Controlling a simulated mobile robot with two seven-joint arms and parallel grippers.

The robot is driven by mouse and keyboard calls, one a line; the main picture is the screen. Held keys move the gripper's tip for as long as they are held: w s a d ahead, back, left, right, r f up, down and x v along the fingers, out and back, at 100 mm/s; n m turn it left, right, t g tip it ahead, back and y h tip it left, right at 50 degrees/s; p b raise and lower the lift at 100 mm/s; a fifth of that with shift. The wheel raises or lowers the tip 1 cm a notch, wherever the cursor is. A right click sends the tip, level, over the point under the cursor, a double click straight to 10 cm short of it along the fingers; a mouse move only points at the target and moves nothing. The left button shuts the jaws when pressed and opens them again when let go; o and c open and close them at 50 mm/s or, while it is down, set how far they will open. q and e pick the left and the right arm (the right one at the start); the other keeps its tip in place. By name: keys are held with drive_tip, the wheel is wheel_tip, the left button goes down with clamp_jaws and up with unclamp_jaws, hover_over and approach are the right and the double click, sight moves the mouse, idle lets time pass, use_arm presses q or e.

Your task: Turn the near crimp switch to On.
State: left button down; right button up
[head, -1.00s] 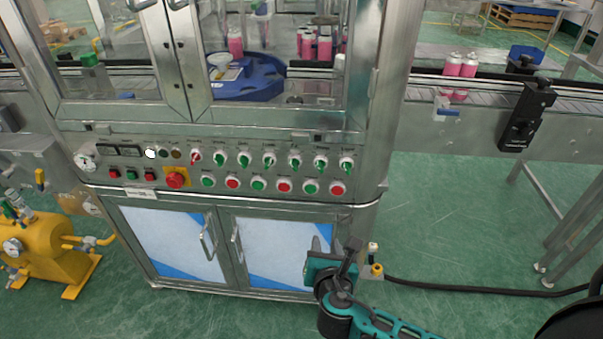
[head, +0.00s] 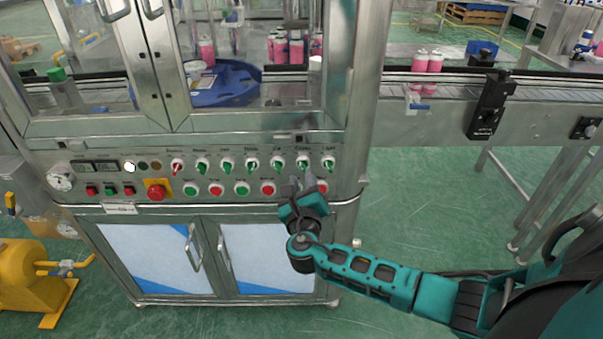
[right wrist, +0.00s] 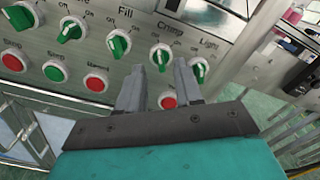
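The crimp switch (head: 303,164) is a green knob on a white ring in the upper row of the steel panel. In the right wrist view it (right wrist: 161,57) sits under the label "Crimp", its handle roughly upright in the picture. I cannot tell for sure which position it is set to. My right gripper (head: 303,182) is just below this switch in the head view. In the right wrist view its two grey fingers (right wrist: 160,68) are apart, with the knob showing between and beyond their tips. Contact with the knob is not visible. My left gripper is not in view.
The fill switch (right wrist: 119,43) and light switch (right wrist: 198,70) are close on either side. Red and green push buttons (head: 242,188) line the row below, one partly behind the fingers. A red emergency stop (head: 156,190) is farther left. A conveyor (head: 430,95) runs right.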

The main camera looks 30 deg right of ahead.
sight(302, 168)
drive_tip(key=shift+x, duration=1.85)
drive_tip(key=shift+c, duration=0.5)
clamp_jaws()
